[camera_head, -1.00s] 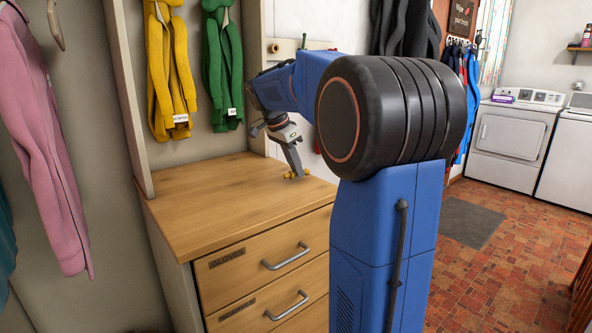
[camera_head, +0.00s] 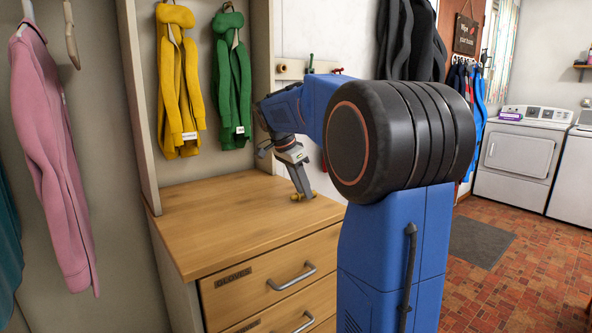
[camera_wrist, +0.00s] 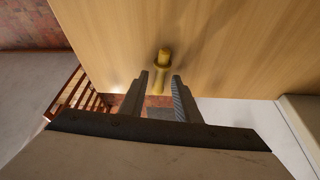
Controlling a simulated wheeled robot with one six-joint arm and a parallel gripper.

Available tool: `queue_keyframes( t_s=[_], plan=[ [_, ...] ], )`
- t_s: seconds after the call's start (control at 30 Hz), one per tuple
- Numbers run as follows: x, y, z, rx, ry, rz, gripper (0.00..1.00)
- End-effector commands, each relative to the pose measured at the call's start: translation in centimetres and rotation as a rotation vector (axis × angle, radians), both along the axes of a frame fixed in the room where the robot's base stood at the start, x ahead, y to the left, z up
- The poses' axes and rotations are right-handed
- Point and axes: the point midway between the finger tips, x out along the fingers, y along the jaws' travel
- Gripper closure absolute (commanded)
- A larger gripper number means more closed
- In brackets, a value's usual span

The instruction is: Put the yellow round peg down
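The yellow round peg (camera_head: 296,197) is at the wooden dresser top (camera_head: 215,215), near its back right part. The fingers partly cover it in the head view. In the wrist view the peg (camera_wrist: 162,62) shows just beyond and between the two fingertips, with a gap on each side. My gripper (camera_wrist: 160,78) is open and points down at the dresser top. In the head view my gripper (camera_head: 303,193) is right at the peg. I cannot tell exactly how the peg rests on the wood.
A yellow garment (camera_head: 178,90) and a green garment (camera_head: 231,85) hang behind the dresser. A pink garment (camera_head: 55,150) hangs at the left. A rail with pegs (camera_head: 290,69) is on the wall behind my arm. The front left of the dresser top is clear.

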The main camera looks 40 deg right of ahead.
Motion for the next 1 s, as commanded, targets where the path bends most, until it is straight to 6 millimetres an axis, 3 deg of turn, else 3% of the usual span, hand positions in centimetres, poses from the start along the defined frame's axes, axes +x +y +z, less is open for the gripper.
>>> queue_keyframes(
  t_s=[0.7,0.97,1.0],
  plan=[
    [0.8,4.5,12.4,0.000,-0.002,0.002,0.70],
    [0.9,5.7,15.2,0.000,-0.001,0.001,0.70],
    [0.9,5.8,15.4,0.000,-0.001,0.001,0.67]
  ],
)
